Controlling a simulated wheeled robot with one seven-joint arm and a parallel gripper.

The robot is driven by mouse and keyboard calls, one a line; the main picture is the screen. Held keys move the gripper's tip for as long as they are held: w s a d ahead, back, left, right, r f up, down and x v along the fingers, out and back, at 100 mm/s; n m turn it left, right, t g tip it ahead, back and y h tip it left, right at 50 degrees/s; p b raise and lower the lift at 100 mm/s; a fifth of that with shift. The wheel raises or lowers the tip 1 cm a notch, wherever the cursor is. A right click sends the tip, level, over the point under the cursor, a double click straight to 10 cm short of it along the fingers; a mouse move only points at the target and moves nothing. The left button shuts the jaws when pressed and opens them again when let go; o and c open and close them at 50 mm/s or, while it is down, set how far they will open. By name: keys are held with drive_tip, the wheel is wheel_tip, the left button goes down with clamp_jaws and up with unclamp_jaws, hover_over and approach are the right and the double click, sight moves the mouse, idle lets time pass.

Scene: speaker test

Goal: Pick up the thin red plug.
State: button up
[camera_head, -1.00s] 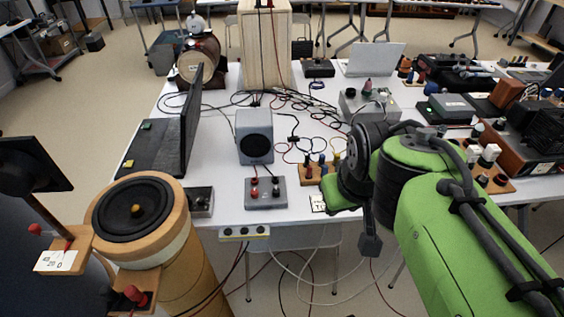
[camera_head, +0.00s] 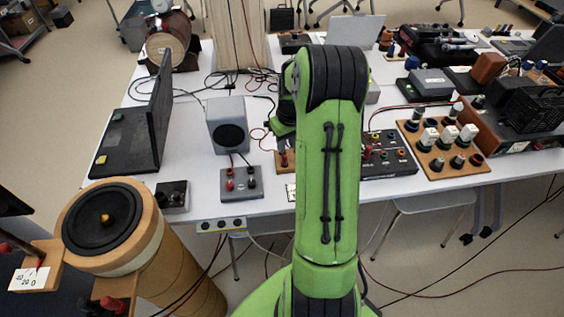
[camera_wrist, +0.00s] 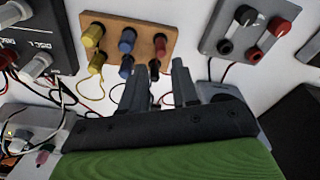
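In the wrist view, a wooden board (camera_wrist: 113,48) carries yellow, blue and red plugs. A slim red plug (camera_wrist: 160,46) stands at its right end, with a darker red part (camera_wrist: 153,67) just below it. My gripper (camera_wrist: 160,68) is open, its two dark fingers apart below this end of the board. Nothing shows held between them. In the head view, the board (camera_head: 283,162) is mostly hidden behind my green arm. A grey box (camera_head: 240,184) with red and black terminals stands to its left; its red terminal (camera_wrist: 279,27) also shows in the wrist view.
A grey speaker (camera_head: 227,124) stands behind the grey box. A black panel (camera_head: 395,160) and a wooden board with white plugs (camera_head: 442,150) lie to the right of my arm. Loose cables cross the white table (camera_head: 190,110). A large wooden cylinder (camera_head: 150,255) stands at front left.

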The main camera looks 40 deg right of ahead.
sight(285, 156)
drive_tip(key=f, duration=0.2)
drive_tip(key=f+b, duration=0.1)
drive_tip(key=f, duration=0.2)
drive_tip(key=w+f+b, duration=0.1)
drive_tip(key=f, duration=0.1)
drive_tip(key=shift+f, duration=0.4)
drive_tip(key=shift+r, duration=0.1)
drive_tip(key=shift+c, duration=0.7)
clamp_jaws()
